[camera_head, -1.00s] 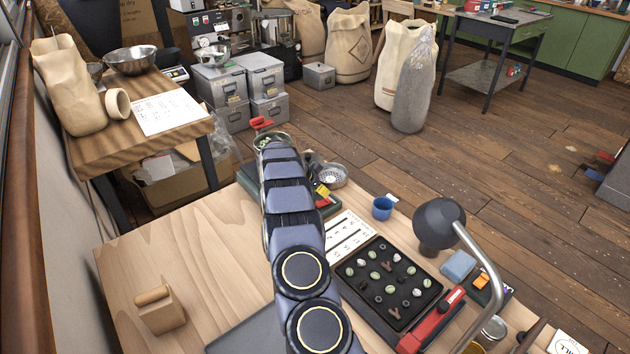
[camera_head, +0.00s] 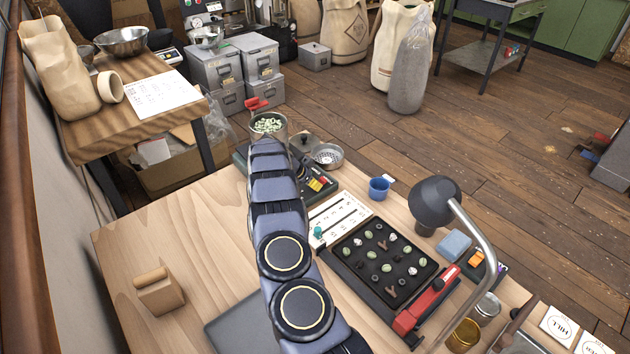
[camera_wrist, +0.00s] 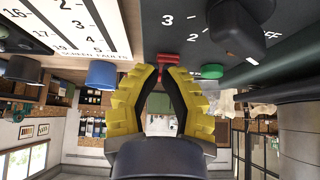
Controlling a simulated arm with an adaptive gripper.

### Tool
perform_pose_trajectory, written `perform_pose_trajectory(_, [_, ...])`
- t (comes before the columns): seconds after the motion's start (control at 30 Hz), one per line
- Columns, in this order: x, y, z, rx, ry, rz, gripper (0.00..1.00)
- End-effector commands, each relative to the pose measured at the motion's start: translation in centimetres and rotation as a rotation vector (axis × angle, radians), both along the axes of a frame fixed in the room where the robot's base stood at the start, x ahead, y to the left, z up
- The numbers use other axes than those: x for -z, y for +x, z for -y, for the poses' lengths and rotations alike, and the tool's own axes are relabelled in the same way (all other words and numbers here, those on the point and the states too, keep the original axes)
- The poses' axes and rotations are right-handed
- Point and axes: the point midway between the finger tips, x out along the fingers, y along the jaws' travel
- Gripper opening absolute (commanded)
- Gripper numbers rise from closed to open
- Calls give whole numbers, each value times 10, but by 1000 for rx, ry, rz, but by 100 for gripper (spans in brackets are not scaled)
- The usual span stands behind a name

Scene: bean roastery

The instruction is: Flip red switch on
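My gripper (camera_wrist: 161,72) has yellow fingers with dark inner pads. In the wrist view the fingers stand partly apart, with the room visible between them. A red T-shaped piece (camera_wrist: 168,58), seemingly the red switch, shows just past the fingertips, at the edge of a dark panel (camera_wrist: 290,25) with white figures and part of the word OFF. I cannot tell whether the fingertips touch it. A black knob (camera_wrist: 240,25) and a green knob (camera_wrist: 210,71) are to its right. In the head view my arm hides the gripper and the red switch cannot be made out.
The bench's left part is clear, apart from a wooden block (camera_head: 160,295).

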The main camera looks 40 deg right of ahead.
Motion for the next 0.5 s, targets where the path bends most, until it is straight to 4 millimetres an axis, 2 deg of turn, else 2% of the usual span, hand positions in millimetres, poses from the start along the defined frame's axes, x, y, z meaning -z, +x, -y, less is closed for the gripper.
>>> perform_pose_trajectory(0.5, [-5, 0, 13, 0, 0, 0, 0])
